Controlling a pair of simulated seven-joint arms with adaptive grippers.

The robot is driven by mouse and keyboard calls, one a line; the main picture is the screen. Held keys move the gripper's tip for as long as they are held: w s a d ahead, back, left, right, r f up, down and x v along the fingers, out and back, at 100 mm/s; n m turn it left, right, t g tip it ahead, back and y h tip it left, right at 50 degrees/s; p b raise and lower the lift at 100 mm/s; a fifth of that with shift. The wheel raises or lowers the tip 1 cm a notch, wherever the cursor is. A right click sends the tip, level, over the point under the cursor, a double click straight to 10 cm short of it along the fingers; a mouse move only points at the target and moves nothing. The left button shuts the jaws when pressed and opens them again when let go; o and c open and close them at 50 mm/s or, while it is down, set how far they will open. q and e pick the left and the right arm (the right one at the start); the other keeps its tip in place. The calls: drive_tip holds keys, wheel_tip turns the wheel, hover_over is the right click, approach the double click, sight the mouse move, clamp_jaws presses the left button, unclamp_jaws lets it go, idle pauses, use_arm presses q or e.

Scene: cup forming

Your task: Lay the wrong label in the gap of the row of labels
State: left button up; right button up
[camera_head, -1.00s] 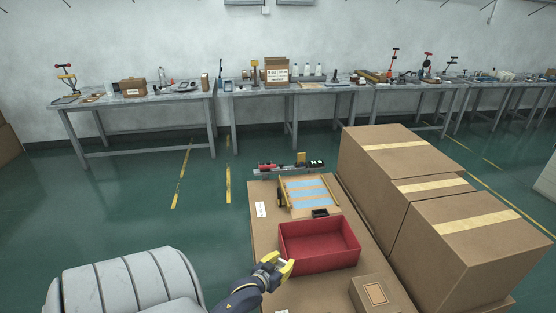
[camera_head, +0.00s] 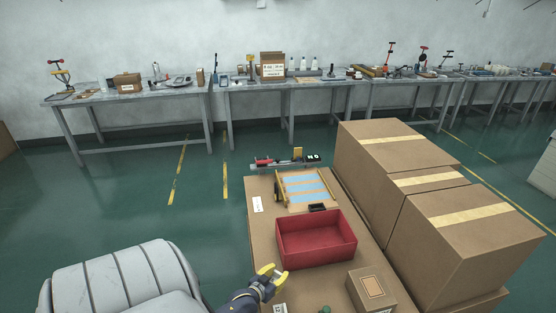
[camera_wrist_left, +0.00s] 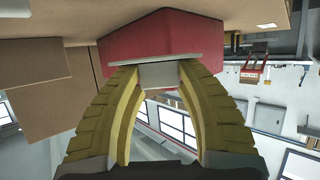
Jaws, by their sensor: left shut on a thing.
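My left gripper (camera_head: 274,274) is in front of the near left corner of the red bin (camera_head: 316,258) in the camera_head view. Its yellow fingers (camera_wrist_left: 163,68) are shut on a small flat grey-white piece, apparently a label (camera_wrist_left: 170,75). The piece is seen edge-on across the fingertips and its print does not show. A board with pale blue strips (camera_head: 304,186) lies beyond the bin. I cannot tell whether the strips are the row of labels or where the gap is. My right gripper is not in view.
A white card (camera_head: 257,204) lies on the brown tabletop (camera_head: 260,235) left of the board. A small black tray (camera_head: 317,207) sits between board and bin. A small carton (camera_head: 371,289) stands at the near right. Large cartons (camera_head: 448,238) wall off the right side.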

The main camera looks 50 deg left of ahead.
use_arm(q)
drive_tip(key=shift+f, duration=3.25)
drive_tip(key=shift+f, duration=0.1)
drive_tip(key=o, duration=0.8)
drive_tip(key=shift+o, duration=0.2)
drive_tip(key=v, duration=1.2)
